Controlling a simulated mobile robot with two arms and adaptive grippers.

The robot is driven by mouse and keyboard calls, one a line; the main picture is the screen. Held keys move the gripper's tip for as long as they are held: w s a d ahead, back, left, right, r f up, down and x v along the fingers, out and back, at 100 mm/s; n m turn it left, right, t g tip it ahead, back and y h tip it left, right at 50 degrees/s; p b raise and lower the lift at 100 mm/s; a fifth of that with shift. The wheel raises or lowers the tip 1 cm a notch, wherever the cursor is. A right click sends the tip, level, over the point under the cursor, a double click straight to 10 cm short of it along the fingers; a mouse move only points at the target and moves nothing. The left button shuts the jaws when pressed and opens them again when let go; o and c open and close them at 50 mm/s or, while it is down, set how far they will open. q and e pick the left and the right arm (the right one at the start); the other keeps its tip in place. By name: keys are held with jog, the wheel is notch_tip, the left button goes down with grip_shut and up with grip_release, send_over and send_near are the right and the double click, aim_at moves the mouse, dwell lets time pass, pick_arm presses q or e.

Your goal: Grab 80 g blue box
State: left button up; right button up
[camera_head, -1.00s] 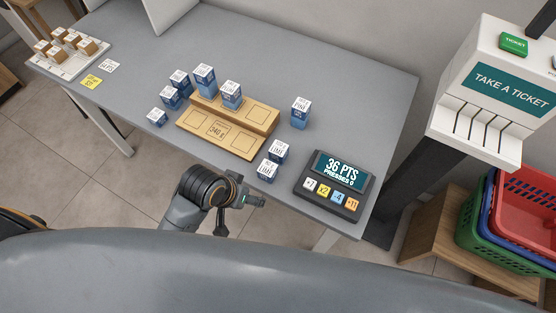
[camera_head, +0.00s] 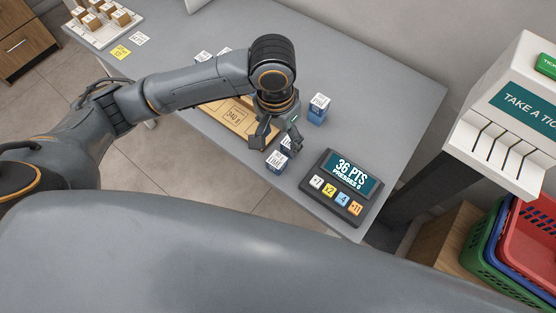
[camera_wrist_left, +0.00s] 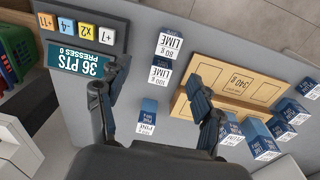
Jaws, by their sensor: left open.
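The 80 g blue box, with a white top marked LIME, shows in the left wrist view (camera_wrist_left: 172,43) and near the counter's front edge in the head view (camera_head: 276,163). A second lime box (camera_wrist_left: 160,73) stands beside it, its weight mark too small to read surely; in the head view it is partly hidden by my gripper. My left gripper (camera_head: 277,145) is open and empty, pointing down above these two boxes. In the left wrist view its fingers (camera_wrist_left: 152,74) stand wide apart, with the second lime box between the tips and the 80 g box just beyond. My right gripper is not in view.
A points console (camera_head: 340,184) stands close to the right of the boxes. A wooden stepped stand (camera_head: 232,115) marked 340 g is to the left. A pine box (camera_head: 319,107) stands behind. Several blue boxes (camera_wrist_left: 262,140) stand around the stand. Counter is clear at far right.

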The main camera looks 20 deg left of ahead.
pick_arm(q)
jog(key=a, duration=0.2)
send_over(277, 159)
jog(key=shift+y, duration=0.3)
jog(key=f, duration=0.7)
jog(key=shift+s+a+f, duration=0.1)
jog(key=shift+a+f, duration=0.05)
jog(key=shift+a, duration=0.05)
jog(key=shift+d+f+p, duration=0.15)
jog(key=shift+f+p, duration=0.2)
jog(key=shift+f, duration=1.1)
jog(key=shift+d+f+p, duration=0.1)
jog(key=shift+f+p, duration=0.2)
jog(key=shift+f, duration=1.15)
jog(key=c, duration=1.3)
